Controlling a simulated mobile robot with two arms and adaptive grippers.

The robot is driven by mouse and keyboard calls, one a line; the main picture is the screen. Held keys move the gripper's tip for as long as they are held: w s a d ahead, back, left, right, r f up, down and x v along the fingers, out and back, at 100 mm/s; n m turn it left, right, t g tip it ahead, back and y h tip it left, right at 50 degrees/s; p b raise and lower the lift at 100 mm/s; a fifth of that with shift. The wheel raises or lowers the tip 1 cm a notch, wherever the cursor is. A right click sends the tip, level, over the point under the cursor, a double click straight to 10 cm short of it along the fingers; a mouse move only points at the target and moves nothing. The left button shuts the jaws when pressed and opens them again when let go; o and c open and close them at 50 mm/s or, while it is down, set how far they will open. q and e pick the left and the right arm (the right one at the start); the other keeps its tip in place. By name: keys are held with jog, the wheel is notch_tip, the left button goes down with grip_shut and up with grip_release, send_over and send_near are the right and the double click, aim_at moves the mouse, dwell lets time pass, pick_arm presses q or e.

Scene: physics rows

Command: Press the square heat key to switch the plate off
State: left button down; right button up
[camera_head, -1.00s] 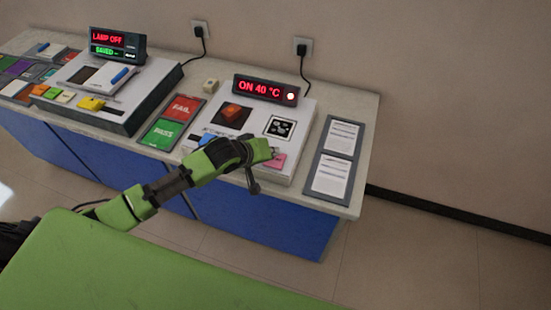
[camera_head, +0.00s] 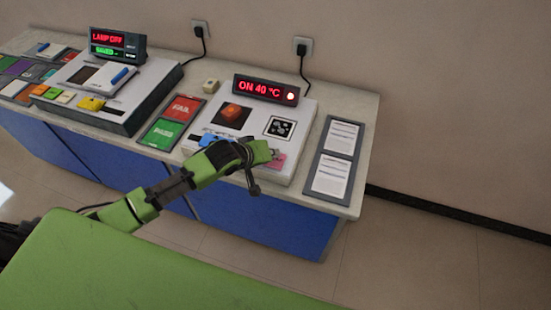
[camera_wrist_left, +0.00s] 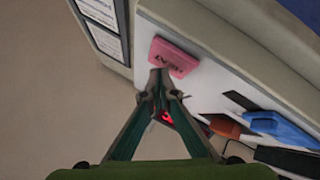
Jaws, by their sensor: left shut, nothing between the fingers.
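The pink heat key (camera_head: 279,161) sits at the front right of the white hot-plate box (camera_head: 299,151). In the left wrist view, the pink key (camera_wrist_left: 174,57) shows its label "HEAT". The display (camera_head: 265,90) reads "ON 40 °C" in red. The dark plate (camera_head: 219,116) has a glowing orange block (camera_head: 233,114) on it. My left gripper (camera_head: 273,152) is shut and empty, over the key's near area. In the left wrist view, its fingertips (camera_wrist_left: 160,76) are right at the key's edge; I cannot tell whether they touch it.
A blue key (camera_head: 208,138) is at the box's front left. A black-and-white marker (camera_head: 280,127) lies behind the pink key. A grey board with papers (camera_head: 333,171) lies to the right, and a red and green FAIL/PASS board (camera_head: 163,132) to the left. A lamp unit (camera_head: 110,103) stands further left.

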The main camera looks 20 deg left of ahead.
pick_arm(q)
jog(key=shift+f, duration=0.5)
dwell(0.6)
jog(key=shift+r+p, duration=0.95)
jog(key=shift+p, duration=0.05)
notch_tip(320, 180, up, 5)
jog(key=p, duration=0.5)
jog(key=shift+f, duration=0.2)
jog(key=shift+r+p, duration=0.4)
jog(key=shift+r, duration=0.3)
jog(key=shift+d, duration=0.1)
